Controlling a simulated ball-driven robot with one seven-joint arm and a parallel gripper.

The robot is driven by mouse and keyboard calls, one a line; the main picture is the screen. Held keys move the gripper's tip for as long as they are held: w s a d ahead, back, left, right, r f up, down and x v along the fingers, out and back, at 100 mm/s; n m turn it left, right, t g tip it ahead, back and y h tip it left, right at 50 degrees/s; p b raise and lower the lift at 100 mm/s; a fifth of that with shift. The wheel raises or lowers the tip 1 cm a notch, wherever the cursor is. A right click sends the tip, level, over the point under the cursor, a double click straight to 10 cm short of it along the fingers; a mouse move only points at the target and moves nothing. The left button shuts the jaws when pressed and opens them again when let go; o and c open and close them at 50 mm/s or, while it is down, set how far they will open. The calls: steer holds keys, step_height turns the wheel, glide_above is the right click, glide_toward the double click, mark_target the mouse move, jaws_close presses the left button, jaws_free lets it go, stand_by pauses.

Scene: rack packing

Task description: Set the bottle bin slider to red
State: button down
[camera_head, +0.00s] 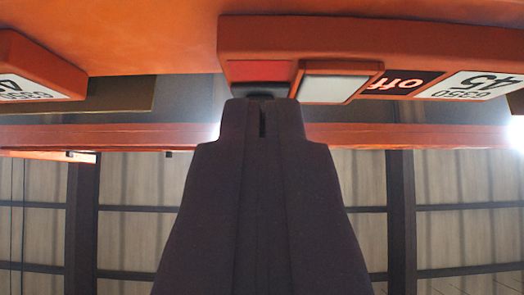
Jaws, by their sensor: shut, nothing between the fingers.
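The label strip (450,40) of an orange bin crosses the top right of the view, its print upside down. At its left end is a red patch (258,71). The slider (336,82), an orange-framed plate with a pale grey face, sits just right of the red patch. Right of it is a black patch reading "off" (395,83). My gripper (262,112) points up from the bottom, shut and empty. Its tips are just below the red patch and beside the slider's lower left corner. I cannot tell whether they touch it.
Another orange bin (45,60) with a white number label (22,88) is at the upper left. An orange rack beam (110,136) runs across below the bins. Dark posts (401,220) and a pale panelled surface lie behind my gripper.

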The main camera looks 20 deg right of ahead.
steer(key=v, duration=0.6)
steer(key=shift+a, duration=0.15)
